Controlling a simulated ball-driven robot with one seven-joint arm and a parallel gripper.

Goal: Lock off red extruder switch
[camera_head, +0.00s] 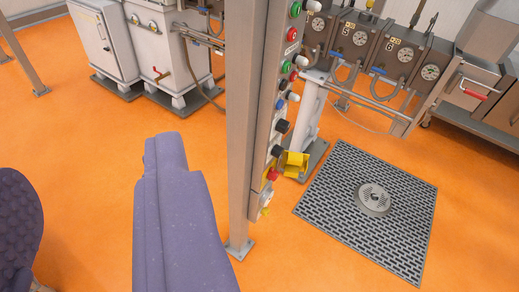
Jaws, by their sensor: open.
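The red switch (272,174) sits low on a narrow grey control panel (262,150) fixed to an upright metal post (240,130). A yellow flap-like part (294,162) sticks out to the right just above the red switch. Whether it is open around the switch or separate from it, I cannot tell. My gripper (88,160) shows as two purple padded fingers in the lower left, spread wide apart. It is open and empty, left of the post and apart from the panel.
Green, red, blue, black and white controls line the panel above the switch. Behind stand grey cabinets (105,40) and a gauge unit (385,50) with pipes. A dark drain grate (330,205) lies right on the orange floor (70,140). The post stands between my gripper and the panel.

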